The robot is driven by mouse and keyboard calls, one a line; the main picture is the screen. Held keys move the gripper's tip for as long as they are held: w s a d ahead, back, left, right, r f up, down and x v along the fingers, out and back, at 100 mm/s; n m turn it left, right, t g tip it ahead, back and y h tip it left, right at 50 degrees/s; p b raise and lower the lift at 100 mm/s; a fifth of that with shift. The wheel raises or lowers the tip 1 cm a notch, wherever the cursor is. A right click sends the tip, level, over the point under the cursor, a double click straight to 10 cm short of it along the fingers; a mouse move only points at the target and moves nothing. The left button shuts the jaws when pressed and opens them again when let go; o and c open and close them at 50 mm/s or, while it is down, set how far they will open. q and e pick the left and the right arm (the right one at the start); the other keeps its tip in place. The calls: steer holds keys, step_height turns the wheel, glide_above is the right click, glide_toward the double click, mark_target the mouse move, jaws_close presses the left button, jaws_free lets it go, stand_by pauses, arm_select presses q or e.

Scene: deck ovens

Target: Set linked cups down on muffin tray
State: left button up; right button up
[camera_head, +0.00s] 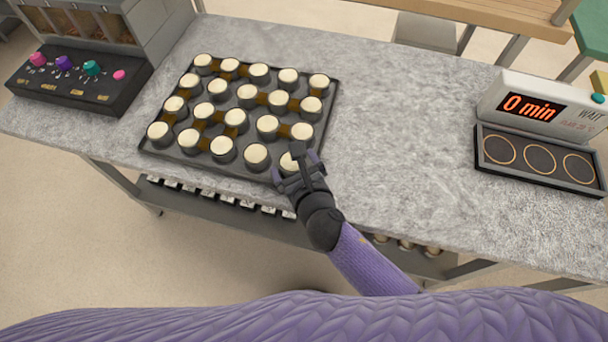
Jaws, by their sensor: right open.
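A dark muffin tray (161,151) lies on the grey stone counter, left of centre. Several dark cups with cream tops stand on it in rows, such as the cup at the front (256,155). Brown links (215,119) join some neighbouring cups. My right gripper (298,165) is open at the tray's front right corner. Its fingers are around or just above the corner cup (289,161), which they partly hide. I cannot tell whether they touch it. My left gripper is not in view.
A dispenser with coloured knobs (92,68) stands at the back left. A timer unit reading "0 min" (533,107) with a plate of three ringed circles (540,160) stands at the right. The counter (405,120) between tray and timer is clear. Small items sit on a shelf below.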

steer(key=p+v, duration=0.2)
steer(key=v, duration=1)
steer(key=shift+r+p, duration=0.25)
steer(key=shift+p, duration=0.15)
